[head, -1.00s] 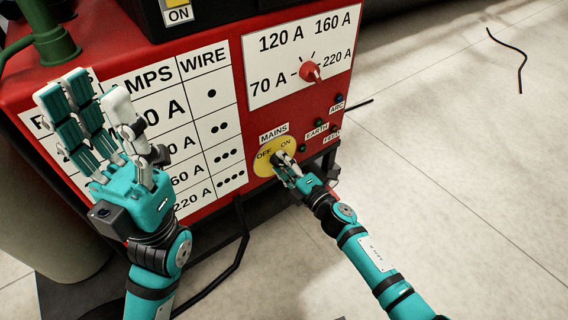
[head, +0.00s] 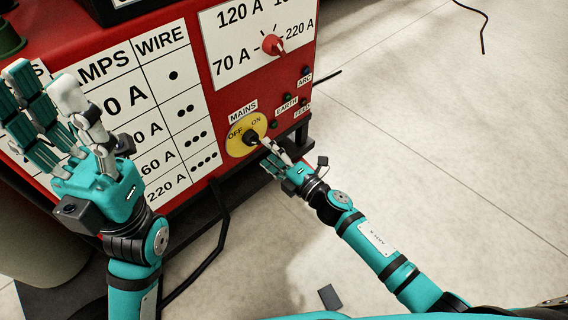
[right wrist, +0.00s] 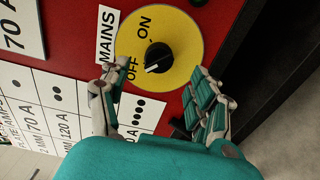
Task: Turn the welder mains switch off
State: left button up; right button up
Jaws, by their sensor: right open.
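The mains switch is a black knob (head: 251,138) on a round yellow plate (head: 234,146) marked OFF and ON, low on the front of the red welder (head: 222,100). In the right wrist view, the knob (right wrist: 158,57) is unobstructed, and its white mark lies at its lower left, on the side of the OFF label. My right gripper (head: 268,153) is open just in front of the plate's right side. In the right wrist view its fingers (right wrist: 152,82) are spread wide below the knob, with nothing between them. My left gripper (head: 42,82) is open and empty before the amps chart.
A red current dial (head: 273,45) sits above the switch. Small lamps labelled ARC, EARTH and FEED (head: 289,99) are to its right. A black cable (head: 224,235) runs down to the floor below. The pale floor (head: 430,130) at the right is mostly clear.

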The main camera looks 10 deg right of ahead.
jog(key=v, duration=0.6)
dwell(0.3)
